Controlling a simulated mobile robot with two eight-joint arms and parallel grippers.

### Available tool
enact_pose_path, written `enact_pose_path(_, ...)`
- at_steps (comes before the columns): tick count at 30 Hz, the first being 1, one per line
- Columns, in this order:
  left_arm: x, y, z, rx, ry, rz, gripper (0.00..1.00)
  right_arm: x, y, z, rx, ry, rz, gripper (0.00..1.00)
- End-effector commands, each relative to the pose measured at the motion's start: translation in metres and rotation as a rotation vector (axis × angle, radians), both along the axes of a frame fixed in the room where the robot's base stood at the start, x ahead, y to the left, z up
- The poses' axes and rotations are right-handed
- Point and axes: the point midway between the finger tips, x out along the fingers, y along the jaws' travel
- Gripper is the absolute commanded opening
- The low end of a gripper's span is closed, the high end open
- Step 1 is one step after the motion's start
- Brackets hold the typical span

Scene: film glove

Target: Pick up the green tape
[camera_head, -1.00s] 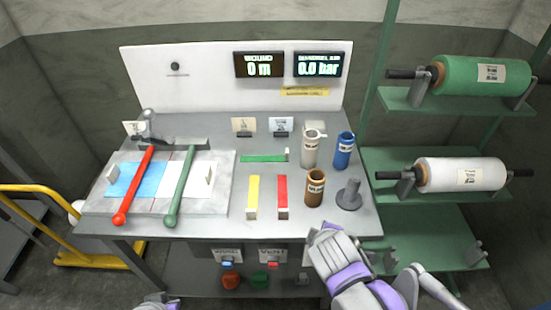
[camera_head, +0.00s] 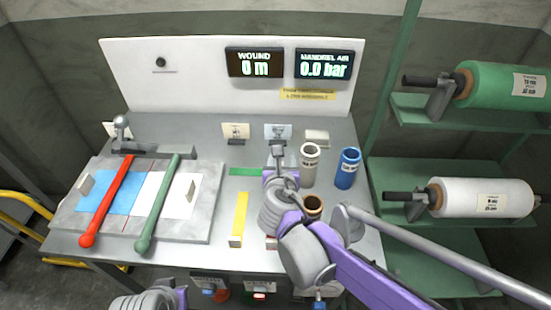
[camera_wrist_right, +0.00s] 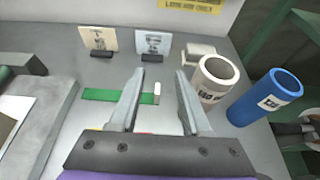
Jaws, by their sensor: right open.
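The green tape (camera_wrist_right: 104,96) is a flat strip on the grey table with a pale block at its right end. In the head view only its left part (camera_head: 242,171) shows; my right arm hides the rest. My right gripper (camera_wrist_right: 160,84) is open and empty. In the wrist view its left finger overlaps the tape near its right end, and the pale end lies between the fingers; I cannot tell the height above the table. My left arm (camera_head: 145,300) shows at the bottom edge, its fingers out of clear sight.
A white cup (camera_head: 310,164), a blue cup (camera_head: 347,168) and a brown cup (camera_head: 313,205) stand close on the right. A yellow strip (camera_head: 239,218) lies in front of the tape. Two small cards (camera_head: 236,131) stand behind. A board with red and green bars (camera_head: 107,202) is left.

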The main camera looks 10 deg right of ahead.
Motion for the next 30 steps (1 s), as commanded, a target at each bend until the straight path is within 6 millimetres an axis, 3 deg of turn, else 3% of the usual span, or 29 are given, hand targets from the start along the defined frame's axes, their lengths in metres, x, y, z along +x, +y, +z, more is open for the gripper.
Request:
enact_pose_path(5, -0.001, 0.000, -0.002, 0.000, 0.001, 0.000, 0.00, 0.000, 0.000, -0.008, 0.002, 0.001, -0.002, 0.47)
enact_pose_path(17, -0.003, 0.000, -0.018, 0.000, 0.007, 0.000, 0.00, 0.000, -0.001, -0.084, 0.001, 0.001, -0.003, 0.47)
enact_pose_path(26, -0.003, 0.000, -0.018, 0.000, 0.006, 0.000, 0.00, 0.024, -0.006, -0.091, 0.003, 0.000, -0.004, 0.47)
enact_pose_path(30, -0.004, 0.000, -0.019, 0.000, 0.007, 0.000, 0.00, 0.045, -0.010, -0.100, 0.002, 0.001, -0.004, 0.47)
